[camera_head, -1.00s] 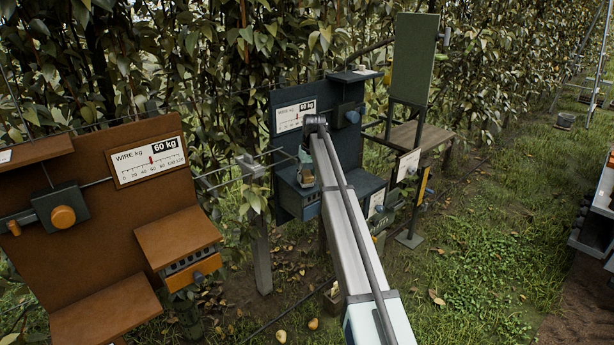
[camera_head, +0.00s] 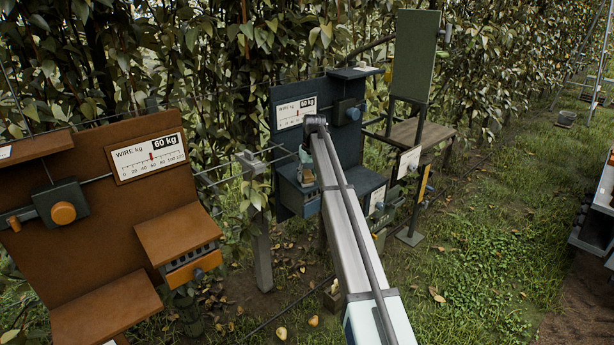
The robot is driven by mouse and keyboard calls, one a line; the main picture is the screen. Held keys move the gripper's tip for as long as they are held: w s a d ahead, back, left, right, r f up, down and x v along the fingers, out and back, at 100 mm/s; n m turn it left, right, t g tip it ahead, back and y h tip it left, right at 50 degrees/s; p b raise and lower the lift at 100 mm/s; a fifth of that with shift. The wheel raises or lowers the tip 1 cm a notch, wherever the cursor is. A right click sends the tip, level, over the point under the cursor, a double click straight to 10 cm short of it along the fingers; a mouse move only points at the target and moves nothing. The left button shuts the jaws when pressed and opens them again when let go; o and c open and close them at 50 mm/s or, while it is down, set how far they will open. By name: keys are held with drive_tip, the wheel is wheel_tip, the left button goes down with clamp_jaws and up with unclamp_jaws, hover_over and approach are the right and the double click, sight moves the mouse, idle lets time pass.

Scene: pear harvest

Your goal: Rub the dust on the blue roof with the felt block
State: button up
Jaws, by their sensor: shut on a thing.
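The blue station stands at the middle, with a low blue roof (camera_head: 287,171) over a small slotted box on its front. My gripper (camera_head: 306,178) points down at this roof, at the end of the arm that reaches in from the bottom. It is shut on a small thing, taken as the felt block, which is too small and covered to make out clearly. I cannot tell whether the block touches the roof. Dust on the roof cannot be made out at this size, and my arm hides part of the station.
A rust-orange station (camera_head: 100,215) with shelves stands at the left. A post (camera_head: 257,225) and wires lie between the stations. A green panel (camera_head: 415,57) and a wooden table (camera_head: 420,134) stand behind at the right.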

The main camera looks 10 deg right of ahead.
drive_tip(key=shift+w+d, duration=0.55)
drive_tip(key=shift+d, duration=0.3)
drive_tip(key=shift+w+d, duration=0.5)
drive_tip(key=shift+d, duration=0.3)
drive_tip(key=shift+f, duration=0.1)
drive_tip(key=shift+s+a+f, duration=0.1)
drive_tip(key=shift+s+a, duration=0.5)
drive_tip(key=shift+a, duration=0.3)
drive_tip(key=shift+s+a+f, duration=0.1)
drive_tip(key=shift+s+a, duration=0.5)
drive_tip(key=shift+a, duration=0.25)
drive_tip(key=shift+r, duration=0.1)
drive_tip(key=shift+a+r+p, duration=0.1)
drive_tip(key=shift+r+p, duration=0.25)
drive_tip(key=shift+r, duration=0.1)
drive_tip(key=shift+s+d+r+p, duration=0.15)
drive_tip(key=shift+r+p, duration=0.15)
drive_tip(key=shift+r, duration=0.5)
drive_tip(key=shift+d+r+p, duration=0.1)
drive_tip(key=shift+r+p, duration=0.15)
drive_tip(key=shift+r, duration=0.6)
drive_tip(key=shift+s+d+r+p, duration=0.15)
drive_tip(key=shift+r+p, duration=0.15)
drive_tip(key=shift+r, duration=0.5)
drive_tip(key=shift+r, duration=0.1)
